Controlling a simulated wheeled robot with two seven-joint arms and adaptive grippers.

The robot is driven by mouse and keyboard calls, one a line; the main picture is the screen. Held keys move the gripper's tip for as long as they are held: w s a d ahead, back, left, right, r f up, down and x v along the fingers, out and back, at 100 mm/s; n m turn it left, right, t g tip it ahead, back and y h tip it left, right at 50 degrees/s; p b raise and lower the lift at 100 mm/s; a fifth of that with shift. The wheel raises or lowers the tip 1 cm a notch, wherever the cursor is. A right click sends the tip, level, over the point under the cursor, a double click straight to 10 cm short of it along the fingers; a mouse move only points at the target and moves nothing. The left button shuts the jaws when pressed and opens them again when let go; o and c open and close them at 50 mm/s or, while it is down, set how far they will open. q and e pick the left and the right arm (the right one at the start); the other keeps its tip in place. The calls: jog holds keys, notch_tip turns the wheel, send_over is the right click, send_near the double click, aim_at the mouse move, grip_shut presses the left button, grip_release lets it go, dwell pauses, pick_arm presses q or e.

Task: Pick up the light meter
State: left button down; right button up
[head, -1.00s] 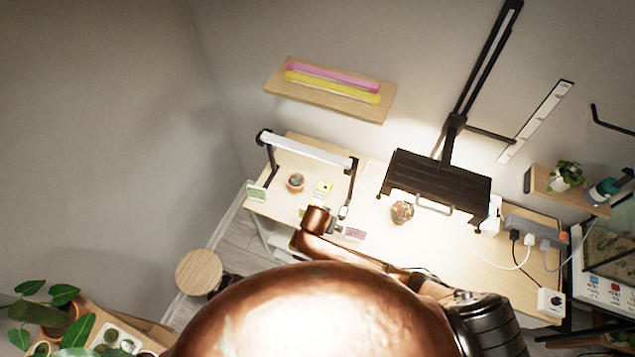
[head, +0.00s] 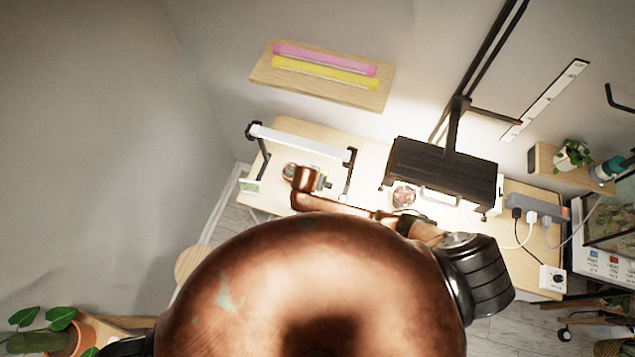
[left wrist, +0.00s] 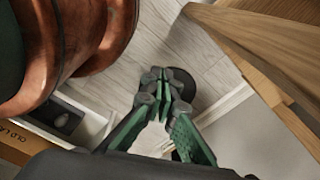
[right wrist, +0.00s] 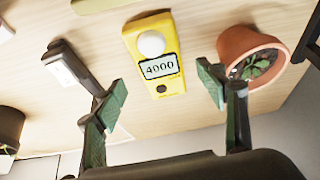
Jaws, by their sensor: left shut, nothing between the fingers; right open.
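The light meter (right wrist: 155,55) is yellow, with a white dome and a display reading 4000. It lies on the wooden bench top (right wrist: 70,115) in the right wrist view. My right gripper (right wrist: 162,92) is open, with its green-padded fingers on either side of the meter's near end, not touching it in the picture. In the head view, my right arm and gripper (head: 323,183) reach over the bench and largely hide the meter. My left gripper (left wrist: 167,82) is shut and empty above the floor in the left wrist view.
A terracotta pot (right wrist: 238,50) with a small plant stands close beside my right gripper's right finger. A dark lamp post with a pale foot (right wrist: 62,68) is on the left. A white lamp bar (head: 300,142) spans above the bench. Wooden furniture (left wrist: 265,50) is near my left gripper.

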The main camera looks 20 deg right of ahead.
jog(key=x, duration=0.3)
jog(key=shift+w+a+r, duration=0.1)
jog(key=shift+w, duration=0.1)
jog(key=shift+s+f, duration=0.15)
jog(key=shift+f, duration=0.15)
jog(key=shift+c, duration=0.9)
jog(key=c, duration=1.3)
pick_arm(q)
jog(key=shift+w+r, duration=0.25)
jog(key=shift+w, duration=1)
